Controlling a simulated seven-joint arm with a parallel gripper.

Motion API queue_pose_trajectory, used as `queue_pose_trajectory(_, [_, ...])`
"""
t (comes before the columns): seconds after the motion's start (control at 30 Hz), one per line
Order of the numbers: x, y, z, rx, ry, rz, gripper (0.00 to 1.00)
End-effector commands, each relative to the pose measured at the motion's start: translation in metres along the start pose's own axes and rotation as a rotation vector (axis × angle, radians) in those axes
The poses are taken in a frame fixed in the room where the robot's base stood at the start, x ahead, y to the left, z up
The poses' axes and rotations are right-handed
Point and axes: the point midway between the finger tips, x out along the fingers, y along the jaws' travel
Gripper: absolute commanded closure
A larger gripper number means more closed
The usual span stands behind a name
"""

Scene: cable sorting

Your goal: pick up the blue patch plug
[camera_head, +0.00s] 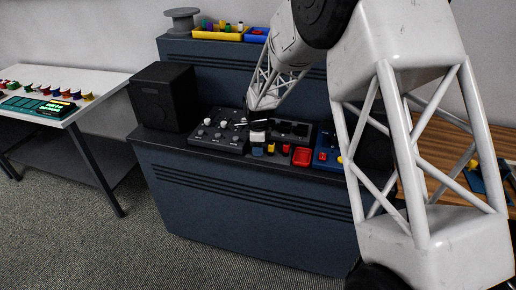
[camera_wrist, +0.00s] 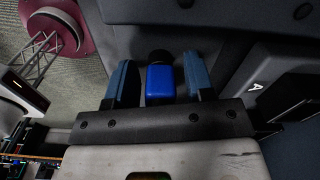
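The blue patch plug (camera_wrist: 160,84) shows in the wrist view as a bright blue block with a dark round end. It lies between the two blue-grey fingers of my gripper (camera_wrist: 159,78). A narrow gap shows on each side of the plug, so the fingers are open around it and not closed on it. In the head view my gripper (camera_head: 258,124) is low over the front of the dark console, and the plug is too small and covered to pick out surely there.
A black knobbed panel (camera_head: 218,131) and a black speaker box (camera_head: 163,97) stand left of my gripper. A red tray (camera_head: 302,157) and a blue panel (camera_head: 327,150) are to its right. A yellow bin (camera_head: 217,35) sits on the upper shelf. A white table (camera_head: 62,88) stands far left.

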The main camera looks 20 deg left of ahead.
Motion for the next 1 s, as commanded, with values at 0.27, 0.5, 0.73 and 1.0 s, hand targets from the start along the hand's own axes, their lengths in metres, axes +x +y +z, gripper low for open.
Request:
queue_pose_trajectory(0.27, [0.000, 0.000, 0.000, 0.000, 0.000, 0.000, 0.94])
queue_pose_trajectory(0.5, [0.000, 0.000, 0.000, 0.000, 0.000, 0.000, 0.95])
queue_pose_trajectory(0.73, [-0.007, 0.000, 0.000, 0.000, 0.000, -0.001, 0.95])
queue_pose_trajectory(1.0, [-0.037, -0.001, 0.000, 0.000, -0.001, -0.003, 0.95])
